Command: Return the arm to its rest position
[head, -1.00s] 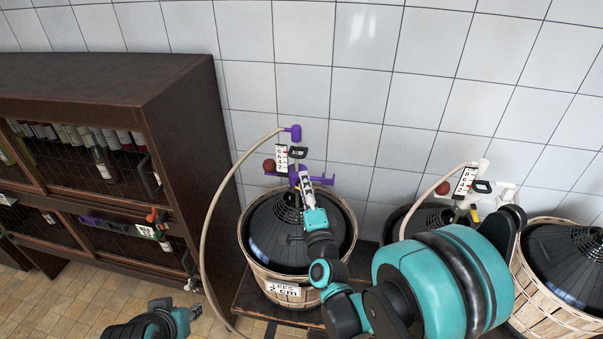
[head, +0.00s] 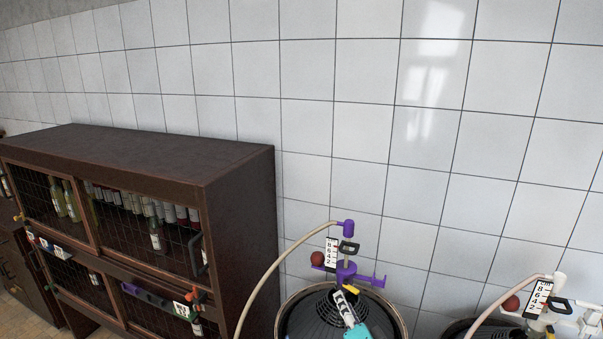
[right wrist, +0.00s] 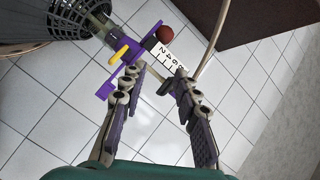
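My right gripper (head: 345,295) shows low in the head view, over the black top of a demijohn in its basket (head: 300,312) and just below a purple fitting (head: 347,270). In the right wrist view its two fingers (right wrist: 160,72) are spread apart. A dark lever shows between the tips in that view; I cannot tell whether either finger touches it. The purple fitting also shows in the wrist view (right wrist: 130,57), with a numbered white strip (right wrist: 168,58) and a red ball (right wrist: 165,34) beside it. My left gripper is out of view.
A dark wood cabinet (head: 240,215) with mesh doors and bottles stands at the left. A beige hose (head: 268,275) arches from the fitting. A second fitting, white (head: 560,308), with a pinkish hose stands at lower right. The tiled wall (head: 350,110) is close behind.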

